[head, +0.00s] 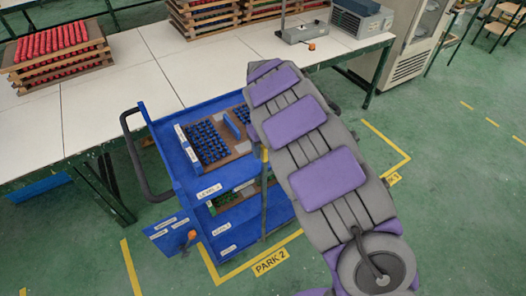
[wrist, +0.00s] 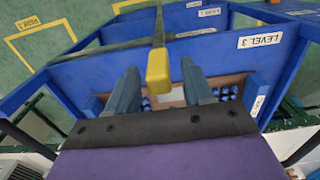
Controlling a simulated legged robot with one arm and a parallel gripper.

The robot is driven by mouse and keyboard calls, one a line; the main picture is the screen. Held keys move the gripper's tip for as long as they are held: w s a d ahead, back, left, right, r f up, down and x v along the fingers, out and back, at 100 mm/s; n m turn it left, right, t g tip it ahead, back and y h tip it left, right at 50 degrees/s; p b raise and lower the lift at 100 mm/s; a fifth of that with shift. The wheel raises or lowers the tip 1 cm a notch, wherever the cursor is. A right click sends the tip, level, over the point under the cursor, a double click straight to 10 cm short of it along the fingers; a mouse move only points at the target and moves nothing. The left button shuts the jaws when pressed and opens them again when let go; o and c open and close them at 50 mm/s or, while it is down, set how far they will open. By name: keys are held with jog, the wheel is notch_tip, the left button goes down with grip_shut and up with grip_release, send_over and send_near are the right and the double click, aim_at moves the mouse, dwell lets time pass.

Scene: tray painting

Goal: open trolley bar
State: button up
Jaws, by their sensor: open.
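The blue trolley (head: 165,150) stands beside the white table, with shelves labelled by level. Its thin olive bar (head: 264,205) runs upright across the open shelf side, partly hidden by my arm. In the wrist view the bar (wrist: 158,25) ends in a yellow tip (wrist: 158,72). My gripper (wrist: 160,90) is open, and the yellow tip appears between its two fingers in the picture. I cannot tell whether the fingers touch it. My gripper is hidden behind my arm in the head view.
A tray of blue pieces (head: 240,151) lies on the top shelf. A black handle (head: 136,160) sticks out at the trolley's left. The white table (head: 110,95) carries stacked racks of red pieces (head: 50,42). Green floor with yellow markings (head: 130,265) is clear in front.

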jog(key=shift+d+f, duration=0.35)
jog(key=shift+f, duration=0.2)
jog(key=shift+a, duration=0.55)
jog(key=shift+c, duration=1.2)
jog(key=shift+d, duration=0.3)
jog(key=c, duration=0.5)
grip_shut()
